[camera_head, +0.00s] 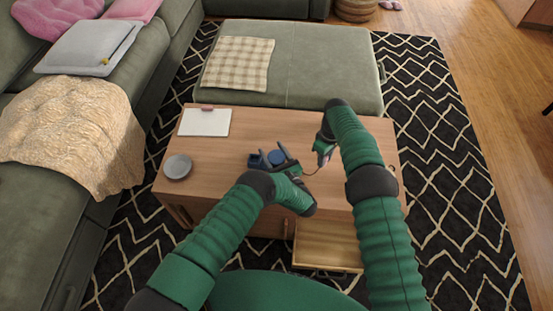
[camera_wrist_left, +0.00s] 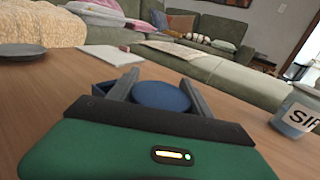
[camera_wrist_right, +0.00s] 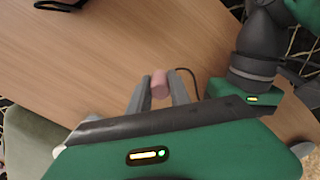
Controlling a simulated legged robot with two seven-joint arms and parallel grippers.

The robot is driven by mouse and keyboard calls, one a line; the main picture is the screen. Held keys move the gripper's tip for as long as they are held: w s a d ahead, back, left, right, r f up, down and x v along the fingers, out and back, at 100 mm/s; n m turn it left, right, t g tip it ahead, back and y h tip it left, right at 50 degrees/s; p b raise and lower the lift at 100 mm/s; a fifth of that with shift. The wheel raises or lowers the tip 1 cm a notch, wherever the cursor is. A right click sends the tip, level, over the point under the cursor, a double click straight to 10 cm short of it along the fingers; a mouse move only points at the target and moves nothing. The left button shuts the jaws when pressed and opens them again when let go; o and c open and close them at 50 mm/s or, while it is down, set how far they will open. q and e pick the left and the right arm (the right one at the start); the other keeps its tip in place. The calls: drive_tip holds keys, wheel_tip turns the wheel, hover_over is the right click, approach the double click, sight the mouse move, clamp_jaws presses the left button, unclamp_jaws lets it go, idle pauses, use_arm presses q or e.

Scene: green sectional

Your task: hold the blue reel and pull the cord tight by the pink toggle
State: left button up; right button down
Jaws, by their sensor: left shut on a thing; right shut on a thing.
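The blue reel (camera_head: 276,157) is on the wooden coffee table, between the fingers of my left gripper (camera_head: 270,157). The left wrist view shows its round blue top (camera_wrist_left: 162,96) with a finger on each side. My left gripper is shut on it. My right gripper (camera_wrist_right: 160,90) is shut on the pink toggle (camera_wrist_right: 159,84), above the table to the right of the reel. A dark cord (camera_wrist_right: 190,76) curves away from the toggle towards my left arm. In the head view the cord (camera_head: 313,172) shows as a short curved line between the two grippers.
The coffee table (camera_head: 330,205) has a white notepad (camera_head: 205,122) at the back left and a grey plate (camera_head: 177,166) at the left. A labelled jar (camera_wrist_left: 298,112) shows in the left wrist view. An open drawer (camera_head: 328,246) juts out in front.

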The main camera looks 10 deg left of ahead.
drive_tip(key=c, duration=1.1)
unclamp_jaws()
use_arm(q)
drive_tip(key=o, duration=1.5)
use_arm(e)
wheel_tip(320, 180, up, 12)
drive_tip(key=shift+f, duration=0.1)
